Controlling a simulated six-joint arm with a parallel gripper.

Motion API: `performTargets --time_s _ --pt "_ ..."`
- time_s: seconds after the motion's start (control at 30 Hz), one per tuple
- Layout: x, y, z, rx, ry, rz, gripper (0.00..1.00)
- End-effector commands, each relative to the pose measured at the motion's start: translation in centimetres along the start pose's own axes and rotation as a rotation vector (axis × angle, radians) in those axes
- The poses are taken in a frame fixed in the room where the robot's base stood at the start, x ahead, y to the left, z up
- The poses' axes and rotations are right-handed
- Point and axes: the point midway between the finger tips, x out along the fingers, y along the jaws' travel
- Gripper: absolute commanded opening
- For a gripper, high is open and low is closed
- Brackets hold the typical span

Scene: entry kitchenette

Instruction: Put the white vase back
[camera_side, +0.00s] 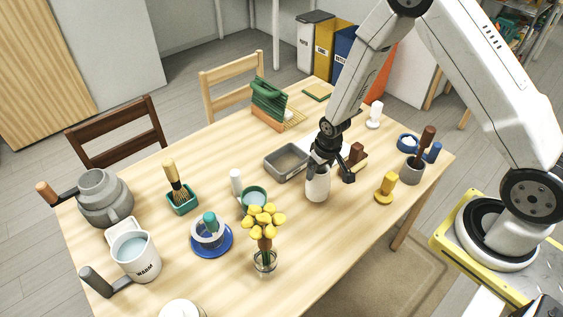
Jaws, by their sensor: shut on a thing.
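The white vase (317,188) is upright on the right half of the wooden table, with its upper part partly hidden behind my gripper. My gripper (322,165) points down from above and is shut on the vase near its top. I cannot tell whether the base of the vase touches the table or hangs just above it.
A grey tray (270,162) is just left of the vase. Yellow flowers in a glass jar (265,263) stand in front. A brown block (357,155) and yellow stamp-like object (387,186) are to the right. Bare table lies between vase and flowers.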

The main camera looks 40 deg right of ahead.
Motion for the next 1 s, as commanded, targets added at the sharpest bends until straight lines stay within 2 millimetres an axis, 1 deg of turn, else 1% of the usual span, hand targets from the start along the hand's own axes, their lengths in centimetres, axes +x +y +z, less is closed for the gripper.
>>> performTargets --time_s 0.1,0.23,0.7,0.73,0.77,1.0 --pt "1.2 0.0 0.3 0.000 -0.003 0.000 0.00" --pt "2.1 0.0 0.4 -0.001 -0.001 0.000 0.00" --pt "2.5 0.0 0.4 0.000 0.000 -0.001 0.00" --pt "2.5 0.0 0.5 0.000 -0.001 -0.001 0.96" --pt "2.5 0.0 0.5 0.000 -0.001 -0.001 1.00" --pt "2.5 0.0 0.5 0.000 -0.001 -0.001 1.00"
